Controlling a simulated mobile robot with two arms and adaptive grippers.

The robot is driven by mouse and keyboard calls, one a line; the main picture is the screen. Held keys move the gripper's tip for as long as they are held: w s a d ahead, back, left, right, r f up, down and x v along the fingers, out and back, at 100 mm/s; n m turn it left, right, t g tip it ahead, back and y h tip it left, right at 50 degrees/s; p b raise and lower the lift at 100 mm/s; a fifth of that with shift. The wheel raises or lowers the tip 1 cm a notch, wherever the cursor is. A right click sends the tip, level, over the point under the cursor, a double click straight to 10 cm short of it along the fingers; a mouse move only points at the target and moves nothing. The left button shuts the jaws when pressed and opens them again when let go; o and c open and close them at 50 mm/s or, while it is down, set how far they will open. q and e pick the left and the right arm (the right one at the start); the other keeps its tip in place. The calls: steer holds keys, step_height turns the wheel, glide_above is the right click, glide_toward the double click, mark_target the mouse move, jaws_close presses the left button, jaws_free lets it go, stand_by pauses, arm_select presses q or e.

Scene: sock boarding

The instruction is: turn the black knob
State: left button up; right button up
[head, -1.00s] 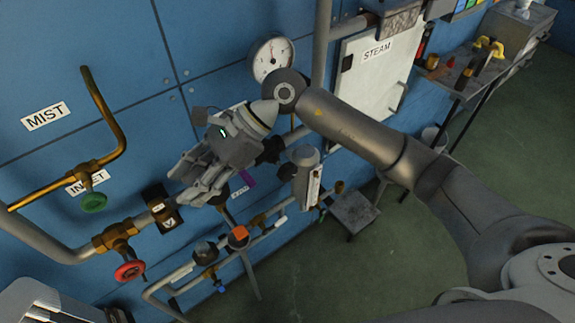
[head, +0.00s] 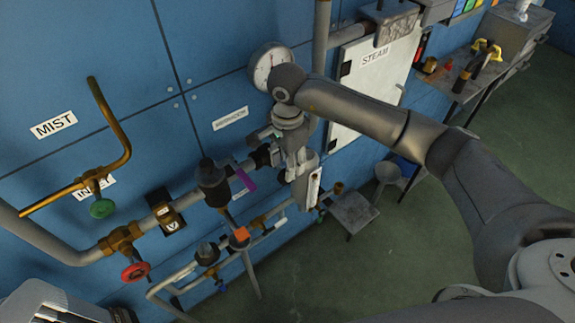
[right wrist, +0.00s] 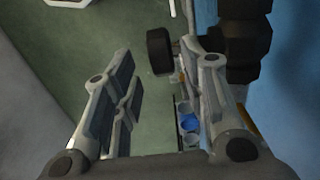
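My right gripper (head: 294,168) hangs from the arm in front of the blue wall in the head view, its fingers pointing down. The right wrist view shows its fingers (right wrist: 165,62) apart with nothing gripped. A round black knob (right wrist: 160,51) shows just beyond the gap between the fingertips, close to the right finger. A bulky black fitting (right wrist: 245,40) stands right of it. In the head view, a black-topped valve (head: 211,182) is on the pipe left of the gripper, apart from it. A grey part of my left arm fills the lower left corner; its fingers cannot be made out.
A red handwheel (head: 135,272) and a green handwheel (head: 102,208) are on the pipes at left. A pressure gauge (head: 270,66) and the STEAM cabinet (head: 372,92) are on the wall. A small grey table (head: 352,212) stands below. The floor at right is open.

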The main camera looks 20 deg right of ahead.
steer(key=shift+f+p, duration=0.35)
steer(key=shift+f, duration=1.4)
jaws_close()
